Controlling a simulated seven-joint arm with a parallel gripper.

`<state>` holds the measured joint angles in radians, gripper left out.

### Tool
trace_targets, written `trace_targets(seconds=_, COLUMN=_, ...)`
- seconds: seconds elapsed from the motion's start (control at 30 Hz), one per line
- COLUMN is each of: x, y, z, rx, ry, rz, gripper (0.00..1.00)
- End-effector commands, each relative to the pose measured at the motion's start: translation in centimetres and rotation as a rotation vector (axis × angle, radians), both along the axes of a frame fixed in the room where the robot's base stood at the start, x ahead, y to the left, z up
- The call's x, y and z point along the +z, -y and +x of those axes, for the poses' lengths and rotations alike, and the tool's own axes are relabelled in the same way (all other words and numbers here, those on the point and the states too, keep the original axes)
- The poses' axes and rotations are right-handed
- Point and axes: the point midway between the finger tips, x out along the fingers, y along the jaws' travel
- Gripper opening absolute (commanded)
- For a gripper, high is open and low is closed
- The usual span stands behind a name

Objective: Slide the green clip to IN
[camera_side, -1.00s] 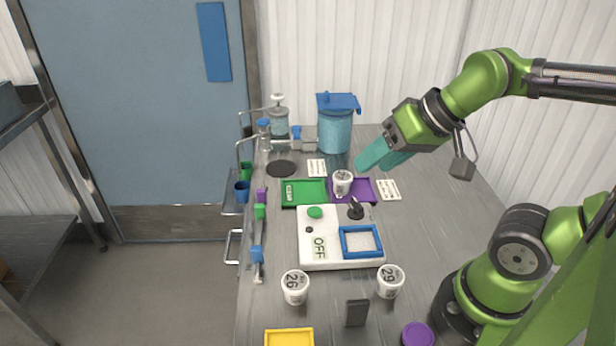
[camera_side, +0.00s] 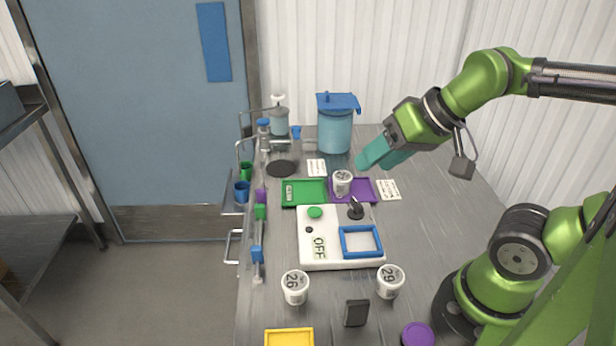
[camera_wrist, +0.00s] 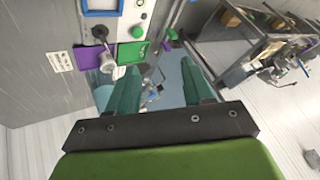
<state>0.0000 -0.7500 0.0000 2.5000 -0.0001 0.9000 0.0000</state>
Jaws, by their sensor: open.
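The green clip (camera_side: 260,211) sits on the rail along the table's left edge in the side view, between a purple clip (camera_side: 261,195) and a blue clip (camera_side: 257,254). The IN mark cannot be made out. My gripper (camera_side: 376,156) is open and empty, in the air above the back right of the table, well right of the clip. In the wrist view its two teal fingers (camera_wrist: 160,85) stand apart with nothing between them.
A white scale box (camera_side: 328,262) reading OFF stands mid-table. Behind it are a green tray (camera_side: 318,185) and a purple tray (camera_side: 365,184) with a white cup (camera_side: 342,181). A blue-lidded container (camera_side: 334,135) stands at the back. Cups (camera_side: 295,287) stand in front.

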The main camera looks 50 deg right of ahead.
Motion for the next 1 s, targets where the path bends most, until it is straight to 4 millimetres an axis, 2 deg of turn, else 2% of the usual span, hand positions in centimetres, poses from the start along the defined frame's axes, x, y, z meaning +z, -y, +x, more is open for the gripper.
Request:
trace_targets(seconds=0.5, x=0.0, y=-0.1, z=0.0, rx=0.002, ry=0.0, rz=0.0, gripper=0.51)
trace_targets(seconds=0.63, x=-1.2, y=-0.5, z=0.4, rx=0.02, ry=-0.056, rz=0.001, gripper=0.51)
trace_targets(seconds=0.77, x=-1.5, y=-1.1, z=3.0, rx=0.048, ry=-0.134, rz=-0.005, gripper=0.51)
trace_targets(seconds=1.0, x=-2.0, y=-2.6, z=10.9, rx=0.026, ry=-0.335, rz=-0.012, gripper=0.51)
